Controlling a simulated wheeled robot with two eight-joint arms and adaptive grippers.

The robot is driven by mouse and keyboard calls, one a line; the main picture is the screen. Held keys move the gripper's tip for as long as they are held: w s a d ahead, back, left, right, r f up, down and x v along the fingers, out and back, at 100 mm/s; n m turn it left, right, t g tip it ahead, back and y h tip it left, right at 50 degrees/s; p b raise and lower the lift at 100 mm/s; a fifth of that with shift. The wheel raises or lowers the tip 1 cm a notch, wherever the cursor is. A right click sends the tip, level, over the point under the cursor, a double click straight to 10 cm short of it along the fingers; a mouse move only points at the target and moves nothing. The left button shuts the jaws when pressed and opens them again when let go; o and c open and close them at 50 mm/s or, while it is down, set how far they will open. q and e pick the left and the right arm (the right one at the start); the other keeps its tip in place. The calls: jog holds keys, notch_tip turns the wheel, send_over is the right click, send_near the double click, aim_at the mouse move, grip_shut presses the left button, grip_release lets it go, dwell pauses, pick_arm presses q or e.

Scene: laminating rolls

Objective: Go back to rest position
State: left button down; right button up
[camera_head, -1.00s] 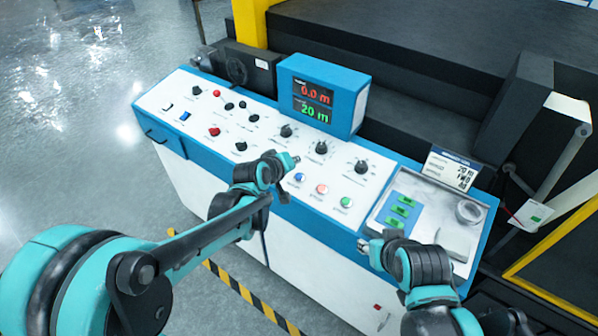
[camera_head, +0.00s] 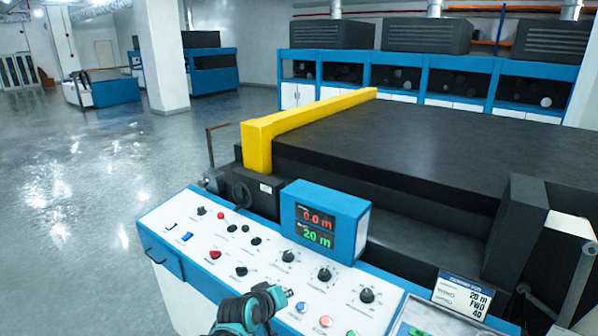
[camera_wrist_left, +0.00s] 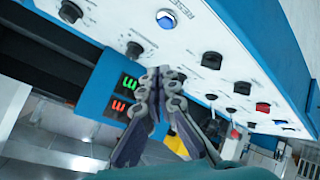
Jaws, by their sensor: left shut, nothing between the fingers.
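My left gripper (camera_head: 280,294) shows at the bottom of the head view, in front of the control panel (camera_head: 203,256). Its fingers are closed with nothing between them; they also show in the left wrist view (camera_wrist_left: 160,75). The panel carries black knobs, red buttons and a row of coloured buttons, with a blue button (camera_wrist_left: 167,19) close by in the wrist view. The gripper appears apart from the controls, though the exact gap is hard to judge. My right gripper is outside the head view.
A blue display box (camera_head: 326,220) reading 0.0 m and 20 m stands at the panel's back edge. Behind it is a large dark machine bed (camera_head: 400,150) with a yellow bar (camera_head: 300,118). A small sign (camera_head: 462,295) stands at the right. Open floor (camera_head: 90,200) lies to the left.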

pick_arm(q)
jog(key=s+a+m+g+y, duration=0.1)
jog(key=s+a, duration=0.4)
jog(key=s, duration=0.3)
jog(key=s+a+m+y, duration=0.1)
jog(key=s+a, duration=0.3)
jog(key=s, duration=0.4)
jog(key=s+a+f+m+g+y, duration=0.1)
jog(key=s+a+y, duration=0.1)
jog(key=s+a, duration=0.3)
jog(key=s, duration=0.3)
jog(key=shift+s+a+m+g, duration=0.2)
jog(key=shift+a+m+g, duration=0.1)
jog(key=shift+a, duration=0.05)
